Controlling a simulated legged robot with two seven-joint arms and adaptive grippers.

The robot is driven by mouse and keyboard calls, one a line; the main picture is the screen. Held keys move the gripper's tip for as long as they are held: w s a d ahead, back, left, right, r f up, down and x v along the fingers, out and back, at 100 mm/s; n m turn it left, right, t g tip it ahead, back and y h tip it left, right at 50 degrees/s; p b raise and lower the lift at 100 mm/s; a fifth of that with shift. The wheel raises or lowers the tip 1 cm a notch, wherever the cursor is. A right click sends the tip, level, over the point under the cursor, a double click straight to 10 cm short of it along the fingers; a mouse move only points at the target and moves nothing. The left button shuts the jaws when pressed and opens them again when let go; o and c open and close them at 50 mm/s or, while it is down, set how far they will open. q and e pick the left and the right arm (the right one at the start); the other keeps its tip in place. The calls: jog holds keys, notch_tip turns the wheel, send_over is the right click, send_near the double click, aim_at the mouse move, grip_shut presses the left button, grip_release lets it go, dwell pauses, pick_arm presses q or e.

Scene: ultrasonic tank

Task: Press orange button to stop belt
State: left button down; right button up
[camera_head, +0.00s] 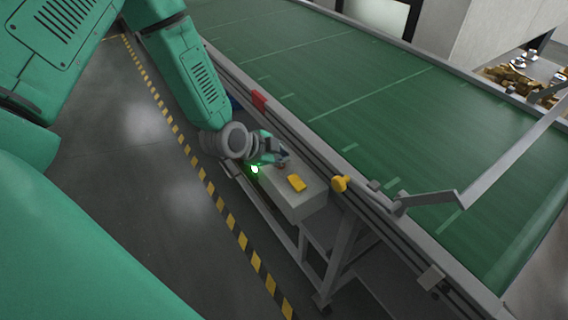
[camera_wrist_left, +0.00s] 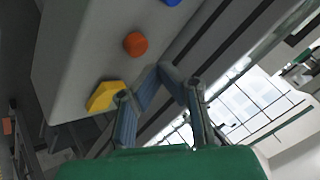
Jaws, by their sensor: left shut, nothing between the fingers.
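The orange button (camera_wrist_left: 135,44) is a round knob on the face of a light grey box (camera_head: 307,202), clear to see in the left wrist view. My left gripper (camera_head: 283,160) is at the box, beside the belt's frame. It is shut and empty. In the left wrist view its fingertips (camera_wrist_left: 160,70) show below and to the right of the button, with a gap between them in the picture. Whether they touch the box is unclear. In the head view the gripper largely hides the button. My right gripper is not in view.
A yellow piece (camera_head: 297,183) and a blue one (camera_wrist_left: 172,2) sit on the box either side of the button. The green belt (camera_head: 370,100) runs behind it. A yellow knob (camera_head: 340,184) and a red block (camera_head: 259,100) are on the belt's rail.

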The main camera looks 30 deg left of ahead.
pick_arm(q)
jog(key=shift+a+f, duration=0.25)
jog(key=shift+a, duration=0.6)
jog(key=shift+d+r, duration=0.2)
jog(key=shift+d, duration=0.5)
jog(key=shift+a+f+b, duration=0.3)
jog(key=shift+a+f, duration=0.2)
jog(key=shift+a, duration=0.4)
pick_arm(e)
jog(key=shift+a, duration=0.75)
